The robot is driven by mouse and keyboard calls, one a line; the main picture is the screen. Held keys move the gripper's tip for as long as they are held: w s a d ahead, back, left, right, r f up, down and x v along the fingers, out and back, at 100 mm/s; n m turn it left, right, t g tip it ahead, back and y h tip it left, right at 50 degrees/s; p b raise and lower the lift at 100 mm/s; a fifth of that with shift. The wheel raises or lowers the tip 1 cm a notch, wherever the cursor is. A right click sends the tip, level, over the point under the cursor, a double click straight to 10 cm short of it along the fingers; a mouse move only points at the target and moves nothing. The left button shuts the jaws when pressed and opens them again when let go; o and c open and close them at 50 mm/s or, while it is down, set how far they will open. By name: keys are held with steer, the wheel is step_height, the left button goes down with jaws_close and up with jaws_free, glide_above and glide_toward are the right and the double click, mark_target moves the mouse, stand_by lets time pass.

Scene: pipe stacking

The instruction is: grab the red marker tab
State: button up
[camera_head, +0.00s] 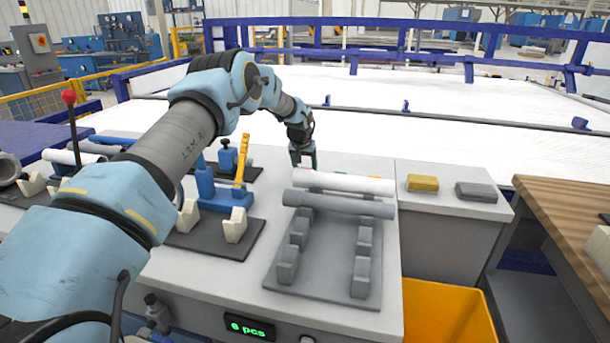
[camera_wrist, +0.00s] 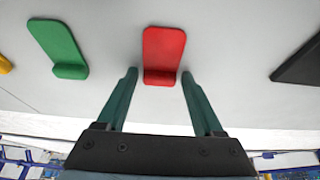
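The red marker tab (camera_wrist: 164,50) lies on the light grey surface in the wrist view, a flat upright-looking strip with a thicker lip at its near end. My gripper (camera_wrist: 159,76) is open, with one green finger on each side of that near end. A gap shows between each finger and the tab, so the gripper holds nothing. In the head view my gripper (camera_head: 303,163) points down at the back of the grey bench, behind the white pipe. There I cannot make out the red tab clearly.
A green tab (camera_wrist: 57,45) lies left of the red one; a dark plate edge (camera_wrist: 299,62) is at right. In the head view, a white pipe (camera_head: 345,183) and a grey pipe (camera_head: 338,205) lie near my gripper. A yellow block (camera_head: 422,183) sits farther right.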

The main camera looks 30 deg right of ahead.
steer(key=c, duration=1)
